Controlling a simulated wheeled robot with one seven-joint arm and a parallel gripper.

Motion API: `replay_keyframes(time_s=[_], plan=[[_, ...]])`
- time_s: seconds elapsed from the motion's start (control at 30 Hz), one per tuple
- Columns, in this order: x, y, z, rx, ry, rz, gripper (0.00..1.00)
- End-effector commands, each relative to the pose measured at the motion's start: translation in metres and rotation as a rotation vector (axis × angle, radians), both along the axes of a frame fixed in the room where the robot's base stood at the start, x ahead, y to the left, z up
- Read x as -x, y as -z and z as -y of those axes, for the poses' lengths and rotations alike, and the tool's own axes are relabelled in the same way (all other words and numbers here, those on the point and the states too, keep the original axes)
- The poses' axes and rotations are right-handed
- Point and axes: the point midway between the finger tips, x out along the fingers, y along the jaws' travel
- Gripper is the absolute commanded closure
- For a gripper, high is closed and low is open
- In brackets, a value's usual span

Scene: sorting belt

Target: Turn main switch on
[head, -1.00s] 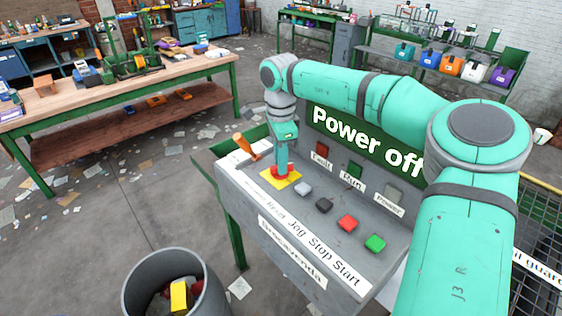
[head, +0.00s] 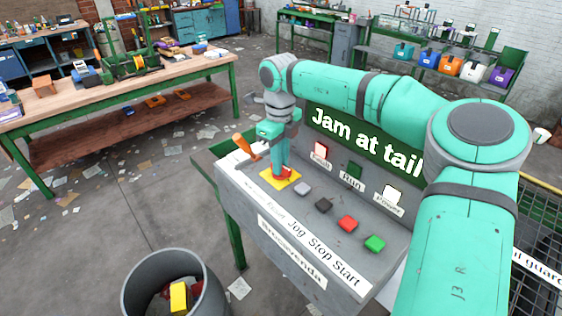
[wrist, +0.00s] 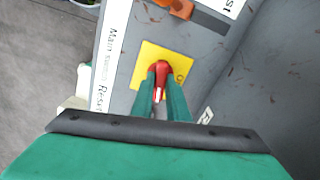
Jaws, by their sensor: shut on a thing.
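The main switch is a red knob (head: 285,171) on a yellow plate (head: 268,177) at the left end of the grey control panel. My gripper (head: 280,165) points down over it with its fingers closed on the red knob. In the wrist view the two green fingers (wrist: 162,92) sit on either side of the red knob (wrist: 160,67), with the yellow plate (wrist: 150,58) around it. The display (head: 365,142) reads "Jam at tail". The Fault lamp (head: 321,150) glows pale red and the Power lamp (head: 393,195) is bright white. The Run lamp (head: 355,168) is dark green.
An orange lever (head: 245,146) stands just left of the switch. Grey, black, red (head: 347,223) and green (head: 375,243) buttons line the panel to its right. A grey bin (head: 175,285) stands on the floor in front. A wooden workbench (head: 120,82) is at the left.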

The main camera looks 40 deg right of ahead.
Motion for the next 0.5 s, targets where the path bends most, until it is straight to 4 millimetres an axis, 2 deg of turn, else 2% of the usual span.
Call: replay_keyframes(time_s=[0.23,0.5], plan=[[-0.0034,-0.002,-0.0009,0.0,0.14,0.01,1.0],[-0.004,-0.002,-0.0019,0.002,0.209,0.01,1.0]])
